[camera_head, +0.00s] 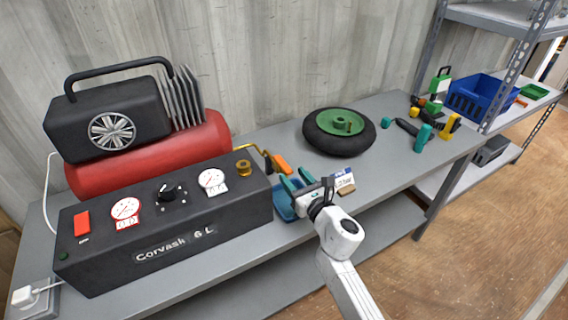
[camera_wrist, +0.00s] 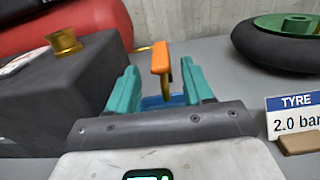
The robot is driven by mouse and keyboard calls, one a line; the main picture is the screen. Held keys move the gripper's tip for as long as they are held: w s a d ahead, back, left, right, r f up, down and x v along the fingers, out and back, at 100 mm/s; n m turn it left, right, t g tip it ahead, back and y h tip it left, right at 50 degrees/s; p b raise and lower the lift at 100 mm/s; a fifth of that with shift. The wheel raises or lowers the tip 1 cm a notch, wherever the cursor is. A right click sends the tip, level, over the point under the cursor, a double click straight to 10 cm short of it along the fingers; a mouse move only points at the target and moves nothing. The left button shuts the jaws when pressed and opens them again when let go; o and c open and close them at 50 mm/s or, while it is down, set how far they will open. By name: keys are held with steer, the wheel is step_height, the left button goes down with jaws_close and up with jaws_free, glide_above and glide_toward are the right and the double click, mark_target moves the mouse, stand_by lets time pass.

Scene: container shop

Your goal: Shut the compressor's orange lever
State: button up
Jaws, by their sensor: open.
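The compressor (camera_head: 165,223) is a black box with gauges, a red tank (camera_head: 150,155) and a black motor behind it. Its orange lever (camera_head: 283,164) sits by a brass pipe (camera_head: 250,148) at the box's right end. In the wrist view the orange lever (camera_wrist: 160,58) shows end-on, above a brass piece. My gripper (camera_head: 297,180) is open with teal fingers, just in front of the lever. In the wrist view my gripper (camera_wrist: 162,82) has one finger on each side of the lever in the picture, with gaps. I cannot tell whether the lever lies between the fingertips or just beyond them.
A blue tray (camera_head: 283,208) lies below my gripper, partly hidden. A card reading "TYRE 2.0 bar" (camera_wrist: 294,117) stands close on the right. A tyre with a green hub (camera_head: 340,133) lies behind. Clamps (camera_head: 422,137) and a blue crate (camera_head: 474,98) are further right.

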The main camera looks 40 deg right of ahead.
mark_target(284, 164)
steer(key=x, duration=0.6)
steer(key=shift+w, duration=0.35)
jaws_close()
stand_by(0.4)
